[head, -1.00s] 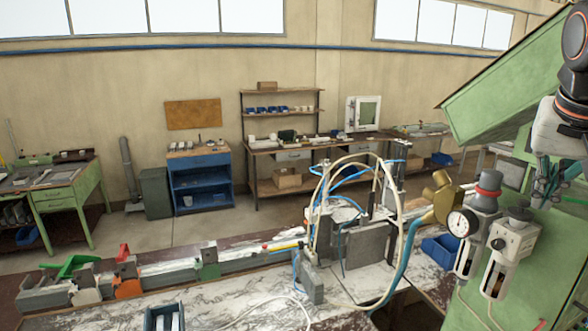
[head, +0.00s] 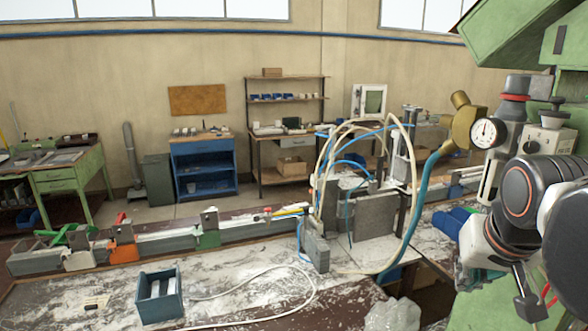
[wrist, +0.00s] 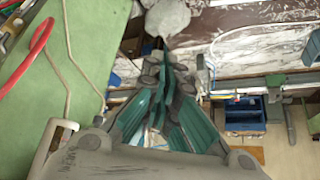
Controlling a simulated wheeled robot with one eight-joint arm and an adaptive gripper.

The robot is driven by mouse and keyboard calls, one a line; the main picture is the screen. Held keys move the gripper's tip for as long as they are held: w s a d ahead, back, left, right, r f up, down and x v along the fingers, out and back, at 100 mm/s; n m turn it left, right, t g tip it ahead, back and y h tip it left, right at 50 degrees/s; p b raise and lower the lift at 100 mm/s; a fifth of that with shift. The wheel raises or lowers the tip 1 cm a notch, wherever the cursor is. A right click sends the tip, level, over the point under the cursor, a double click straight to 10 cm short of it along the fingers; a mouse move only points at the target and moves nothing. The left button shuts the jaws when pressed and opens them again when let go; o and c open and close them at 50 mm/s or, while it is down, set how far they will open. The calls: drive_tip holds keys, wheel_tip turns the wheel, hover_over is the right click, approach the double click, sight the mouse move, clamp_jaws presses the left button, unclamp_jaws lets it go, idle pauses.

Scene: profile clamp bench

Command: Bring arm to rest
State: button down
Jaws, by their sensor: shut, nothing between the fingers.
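My gripper (wrist: 160,57) shows in the wrist view, with teal and grey fingers drawn together at their tips and nothing held between them. It points toward a pale grey lump (wrist: 166,17) at the top of that view; I cannot tell whether it touches it. In the head view, dark and white joints of my arm (head: 530,195) fill the right side, in front of a green machine (head: 515,40). I cannot make out my fingers there.
The bench has a grey profile rail with clamps (head: 208,228), a fixture with looping hoses (head: 375,215), and a blue box (head: 160,295). A pale bag-like lump (head: 392,315) lies at the front edge. A gauge (head: 487,132) hangs near my arm.

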drive_tip(key=c, duration=2.1)
unclamp_jaws()
drive_tip(key=s+a+f+n+b, duration=0.1)
drive_tip(key=a+f+b, duration=0.1)
drive_tip(key=f+b, duration=0.3)
drive_tip(key=s+a+f+n+y+b, duration=0.1)
drive_tip(key=f+b, duration=0.4)
drive_tip(key=f, duration=0.9)
drive_tip(key=s+a+f+n+b, duration=0.1)
drive_tip(key=s+a+f+b, duration=0.1)
drive_tip(key=a+f+b, duration=0.3)
drive_tip(key=shift+s+f+t+y, duration=0.2)
drive_tip(key=shift+f, duration=1)
drive_tip(key=shift+s+f+t+y, duration=0.15)
drive_tip(key=shift+f+t+y, duration=0.05)
drive_tip(key=shift+f, duration=1)
drive_tip(key=shift+c, duration=0.2)
drive_tip(key=o, duration=0.5)
drive_tip(key=shift+a+f, duration=0.1)
drive_tip(key=shift+c, duration=0.2)
drive_tip(key=o, duration=0.5)
drive_tip(key=n+g+h+p, duration=0.1)
drive_tip(key=n+h+p, duration=1.6)
drive_tip(key=n+p, duration=0.7)
approach(507, 96)
drive_tip(key=shift+m, duration=0.9)
drive_tip(key=p+x, duration=0.3)
drive_tip(key=x, duration=0.9)
drive_tip(key=shift+w+d, duration=0.2)
drive_tip(key=shift+d, duration=0.15)
